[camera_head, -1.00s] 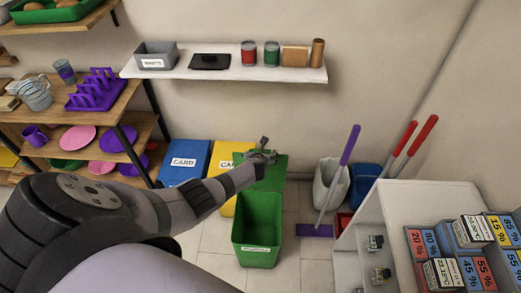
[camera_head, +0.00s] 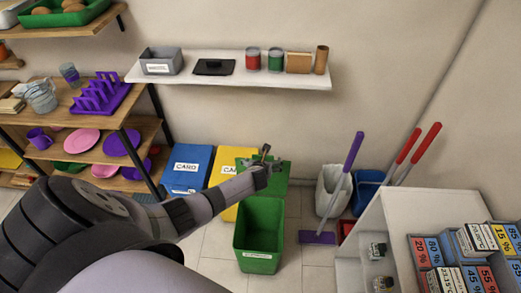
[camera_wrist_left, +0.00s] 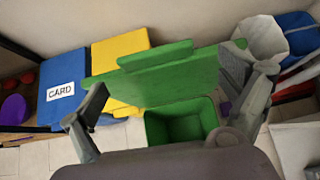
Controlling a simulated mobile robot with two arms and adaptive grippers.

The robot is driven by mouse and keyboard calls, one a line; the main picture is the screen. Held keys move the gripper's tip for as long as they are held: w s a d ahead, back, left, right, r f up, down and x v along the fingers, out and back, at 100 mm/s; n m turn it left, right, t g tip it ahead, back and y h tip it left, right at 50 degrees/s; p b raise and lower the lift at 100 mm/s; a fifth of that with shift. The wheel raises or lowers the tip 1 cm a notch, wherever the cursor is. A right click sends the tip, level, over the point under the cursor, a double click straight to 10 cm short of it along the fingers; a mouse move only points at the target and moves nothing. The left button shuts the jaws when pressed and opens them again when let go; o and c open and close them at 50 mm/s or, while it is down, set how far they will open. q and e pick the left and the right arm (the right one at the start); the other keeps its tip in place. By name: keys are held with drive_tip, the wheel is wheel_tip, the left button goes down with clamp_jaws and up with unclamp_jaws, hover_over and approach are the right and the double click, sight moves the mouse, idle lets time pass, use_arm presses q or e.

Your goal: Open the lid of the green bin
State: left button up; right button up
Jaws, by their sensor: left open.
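The green bin (camera_head: 257,240) stands on the tiled floor, and its inside shows from above. Its green lid (camera_head: 277,177) is swung up at the back edge, against the wall side. In the left wrist view the lid (camera_wrist_left: 160,82) is raised behind the bin's opening (camera_wrist_left: 181,124). My left gripper (camera_head: 264,162) is at the raised lid and partly covers it in the head view. Its fingers are spread wide, and nothing is gripped between them; whether they touch the lid I cannot tell. My right gripper is not in view.
A blue CARD bin (camera_head: 187,167) and a yellow bin (camera_head: 222,165) stand left of the green bin. A white cabinet (camera_head: 400,215) is at front right. A wall shelf (camera_head: 225,77) hangs above.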

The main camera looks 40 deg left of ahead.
use_arm(q)
drive_tip(key=v, duration=0.8)
drive_tip(key=shift+s+r, duration=0.15)
drive_tip(key=shift+s, duration=0.1)
drive_tip(key=shift+d, duration=0.15)
drive_tip(key=s+d+f+n+g+h+b, duration=0.1)
drive_tip(key=s+d+f+n+g, duration=0.1)
drive_tip(key=s+f+n, duration=0.7)
drive_tip(key=s+d+f+n+g+h, duration=0.2)
drive_tip(key=s+d+f+n+g, duration=0.15)
drive_tip(key=s+f, duration=0.95)
drive_tip(key=s+d+f+n, duration=0.2)
drive_tip(key=s+f+n, duration=0.2)
drive_tip(key=s, duration=0.4)
drive_tip(key=s+d+f+n+g+h+b, duration=0.1)
drive_tip(key=s+d+f+n, duration=0.2)
drive_tip(key=s+n, duration=0.3)
drive_tip(key=s+d+f+n+g+h, duration=0.1)
drive_tip(key=s+f+n, duration=0.4)
drive_tip(key=s, duration=0.5)
drive_tip(key=shift+s+d+f, duration=0.25)
drive_tip(key=shift+s+d, duration=0.1)
drive_tip(key=shift+d, duration=0.5)
drive_tip(key=shift+g, duration=0.25)
drive_tip(key=shift+c, duration=0.4)
